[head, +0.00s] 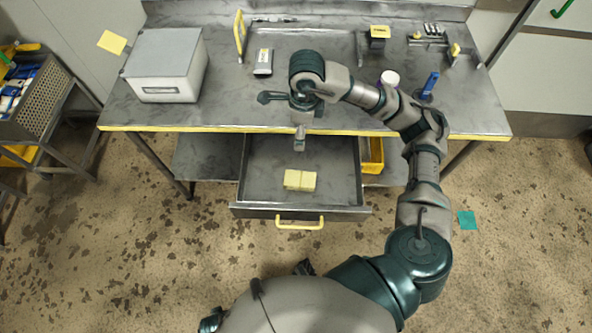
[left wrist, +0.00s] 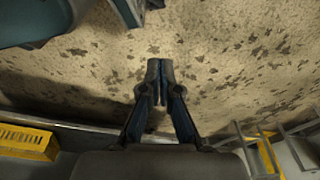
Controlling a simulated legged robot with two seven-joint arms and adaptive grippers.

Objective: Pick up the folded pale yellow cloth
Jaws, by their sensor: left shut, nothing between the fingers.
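The folded pale yellow cloth (head: 300,180) lies in the open grey drawer (head: 340,193), toward its front, with a crease down its middle. My right gripper (head: 300,144) points down over the back of the drawer, behind the cloth and apart from it. Its fingers look narrow from above, and I cannot tell whether they are open. My left gripper (left wrist: 158,70) shows in the left wrist view with its fingers together and empty, above the speckled floor. The cloth is not visible in that view.
The drawer has a yellow handle (head: 300,222) and sits under the steel bench (head: 230,112) with its yellow edge. A yellow bin (head: 372,155) is right of the drawer.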

